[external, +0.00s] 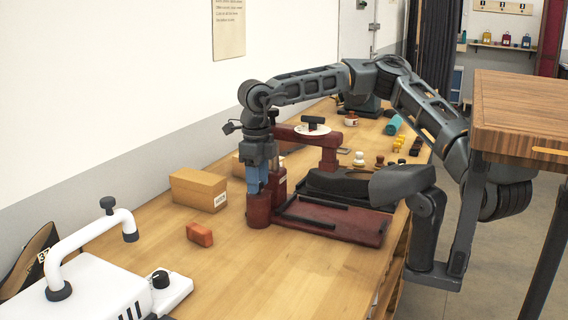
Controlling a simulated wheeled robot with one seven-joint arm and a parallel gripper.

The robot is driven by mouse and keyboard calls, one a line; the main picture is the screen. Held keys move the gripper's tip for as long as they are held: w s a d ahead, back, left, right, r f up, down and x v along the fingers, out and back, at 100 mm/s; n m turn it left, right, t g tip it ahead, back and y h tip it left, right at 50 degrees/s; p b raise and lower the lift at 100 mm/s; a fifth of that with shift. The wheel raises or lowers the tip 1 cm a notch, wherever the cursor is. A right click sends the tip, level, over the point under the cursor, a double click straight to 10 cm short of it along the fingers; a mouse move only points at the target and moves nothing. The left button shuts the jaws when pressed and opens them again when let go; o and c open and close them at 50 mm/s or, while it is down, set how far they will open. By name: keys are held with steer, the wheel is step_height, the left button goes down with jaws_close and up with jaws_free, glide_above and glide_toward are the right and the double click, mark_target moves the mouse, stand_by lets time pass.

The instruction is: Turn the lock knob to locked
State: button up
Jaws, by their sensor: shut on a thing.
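My gripper (257,190) points straight down in the external view, with its blue fingers close together. The fingertips meet the top of a dark red upright piece (258,211) at the left end of a dark red machine (341,226); the exact contact is hard to see. A black bar-shaped knob (313,122) sits on a white disc on the machine's upper arm, apart from my gripper. Another round black knob (160,279) is on the white machine (100,286) at the front left. I cannot tell which knob is the lock knob.
A cardboard box (198,190) and an orange block (199,234) stand left of my gripper on the wooden bench (275,285). Small bottles, yellow pieces and a teal roll (393,125) lie farther back. A wooden-topped table (520,115) stands at right. The front middle bench is clear.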

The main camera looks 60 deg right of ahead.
steer(key=o, duration=1.1)
steer(key=shift+c, duration=0.2)
step_height(320, 180, up, 8)
steer(key=shift+f+p, duration=0.1)
steer(key=shift+p, duration=0.7)
